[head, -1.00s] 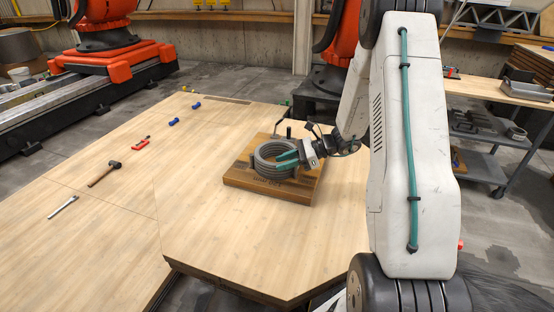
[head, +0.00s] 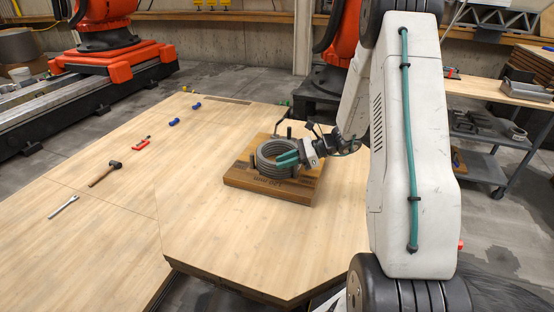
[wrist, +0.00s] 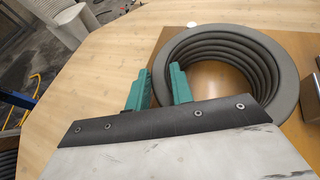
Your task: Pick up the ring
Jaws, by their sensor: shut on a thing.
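The ring (head: 264,160) is a grey, layered, hollow cylinder at the wooden board (head: 250,184) on the table. In the wrist view the ring (wrist: 284,95) is seen from above, with ridged inner walls. My gripper (head: 289,159) reaches in from the right with its green fingers. In the wrist view my gripper (wrist: 160,85) has one finger outside the ring and one inside, shut on its near-left wall. Whether the ring's underside touches the board is hard to tell.
Dark upright pegs stand on the board around the ring. A hammer (head: 104,174), a metal tool (head: 63,207), a red-handled tool (head: 141,145) and blue items (head: 174,122) lie on the left. The table's front is clear. A cart (head: 488,145) stands at right.

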